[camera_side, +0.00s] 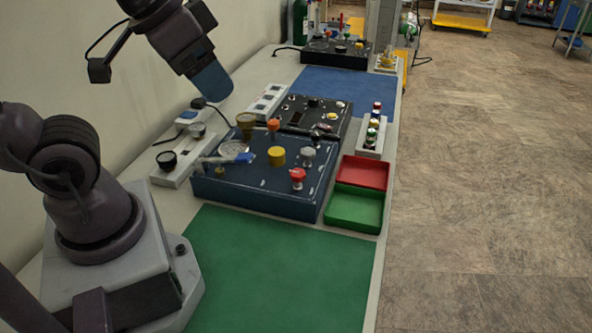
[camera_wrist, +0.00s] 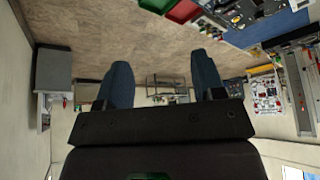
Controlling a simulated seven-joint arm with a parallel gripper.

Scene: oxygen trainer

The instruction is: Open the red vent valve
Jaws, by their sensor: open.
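The red vent valve (camera_side: 297,176) is a small red knob on a pale stem. It stands at the near right of the dark blue panel box (camera_side: 262,205) in the side view. My gripper (camera_side: 214,88) is above and behind the box, toward the wall, well apart from the valve. In the wrist view my gripper (camera_wrist: 163,78) shows two blue fingers spread apart with nothing between them. The wrist camera looks out across the room, and I cannot make out the red valve there.
Orange (camera_side: 273,125), yellow (camera_side: 277,156) and grey (camera_side: 308,153) knobs and a gauge (camera_side: 232,150) crowd the box. Red (camera_side: 362,172) and green (camera_side: 353,207) trays lie to its right. A green mat (camera_side: 280,270) in front is clear. A black panel (camera_side: 312,113) stands behind.

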